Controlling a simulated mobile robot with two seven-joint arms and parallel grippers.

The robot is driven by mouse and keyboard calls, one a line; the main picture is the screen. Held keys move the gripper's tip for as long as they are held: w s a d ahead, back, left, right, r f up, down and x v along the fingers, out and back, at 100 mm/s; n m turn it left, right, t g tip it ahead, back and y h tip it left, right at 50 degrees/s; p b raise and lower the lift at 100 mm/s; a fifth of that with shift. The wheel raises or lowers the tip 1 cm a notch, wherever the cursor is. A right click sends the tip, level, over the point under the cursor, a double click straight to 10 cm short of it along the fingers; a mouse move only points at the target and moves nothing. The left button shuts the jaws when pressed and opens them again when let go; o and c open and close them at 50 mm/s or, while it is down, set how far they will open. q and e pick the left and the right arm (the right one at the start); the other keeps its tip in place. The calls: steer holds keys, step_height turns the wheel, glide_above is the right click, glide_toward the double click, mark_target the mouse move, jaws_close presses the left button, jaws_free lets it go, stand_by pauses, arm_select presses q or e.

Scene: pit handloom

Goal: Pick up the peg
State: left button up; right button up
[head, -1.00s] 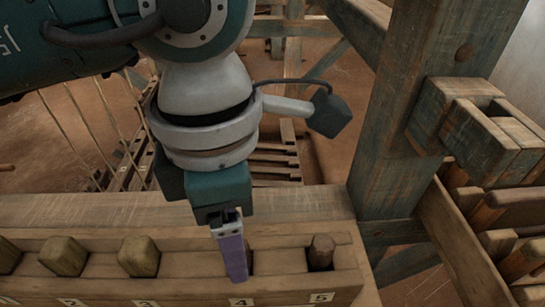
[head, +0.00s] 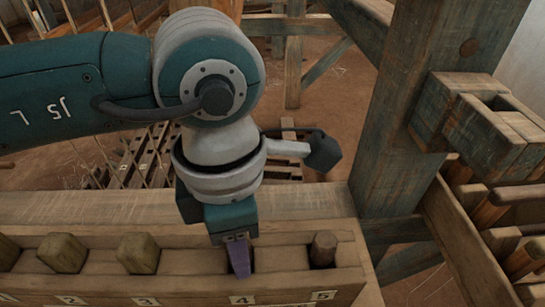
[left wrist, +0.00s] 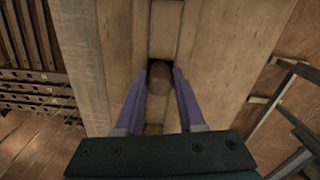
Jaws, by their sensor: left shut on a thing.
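My left gripper (head: 238,258) points down into the numbered wooden rack, at the slot labelled 4. Its purple fingers are shut on a peg; in the head view they hide it. In the left wrist view a dark brown rounded peg (left wrist: 160,74) shows between the two fingertips (left wrist: 161,90). Its lower part is hidden. Another rounded brown peg (head: 323,249) stands in slot 5, just right of the gripper. My right gripper is not in view.
The wooden rack (head: 190,287) has several compartments; blocky pegs (head: 138,252) stand in those to the left. A thick upright post (head: 405,130) rises close to the right. A tray of wooden rods (head: 500,215) lies beyond it.

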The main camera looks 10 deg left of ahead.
arm_select(q)
jaws_close()
steer(key=shift+r, duration=0.1)
